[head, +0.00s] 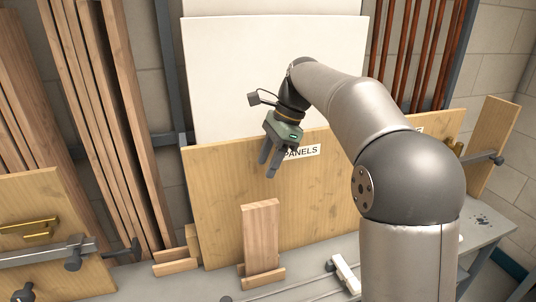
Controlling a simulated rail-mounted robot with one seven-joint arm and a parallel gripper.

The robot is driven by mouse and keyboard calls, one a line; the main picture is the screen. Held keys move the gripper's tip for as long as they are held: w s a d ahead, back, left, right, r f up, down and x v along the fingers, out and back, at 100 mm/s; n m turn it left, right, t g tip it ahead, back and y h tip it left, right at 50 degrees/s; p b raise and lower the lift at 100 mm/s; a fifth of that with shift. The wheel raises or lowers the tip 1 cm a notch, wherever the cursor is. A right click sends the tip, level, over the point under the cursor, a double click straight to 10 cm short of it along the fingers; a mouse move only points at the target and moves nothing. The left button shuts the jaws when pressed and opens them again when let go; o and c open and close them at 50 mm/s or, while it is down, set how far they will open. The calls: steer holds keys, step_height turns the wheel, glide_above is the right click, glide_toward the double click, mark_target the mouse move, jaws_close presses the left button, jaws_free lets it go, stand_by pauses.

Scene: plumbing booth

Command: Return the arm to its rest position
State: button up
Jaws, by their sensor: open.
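My arm rises from the lower right of the head view, bends at a dark elbow, and reaches up and left. My gripper (268,164) hangs at its end with the fingers pointing down, apart from each other and with nothing between them. It is in front of the wooden panel board (225,197), near the "PANELS" label (303,152), which it partly covers. I cannot tell how far the fingers are from the board.
A small wooden piece (261,238) stands upright below the gripper on the grey bench (213,284). White sheets (235,80) stand behind. Timber lengths (95,110) lean at left, copper pipes (412,50) at right. A clamp (72,253) is at lower left.

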steer(key=s+d+f+n+h, duration=0.1)
steer(key=s+d+f+n, duration=0.3)
steer(key=s, duration=0.5)
steer(key=s+d+f+n+t+h, duration=0.1)
steer(key=s+d+f+n, duration=0.3)
steer(key=s+f, duration=0.3)
steer(key=s+d+f+n+h, duration=0.2)
steer(key=s+d+f+n, duration=0.3)
steer(key=s, duration=0.8)
steer(key=shift+f+n+t, duration=0.4)
steer(key=shift+f+n, duration=0.2)
steer(key=shift+n, duration=0.2)
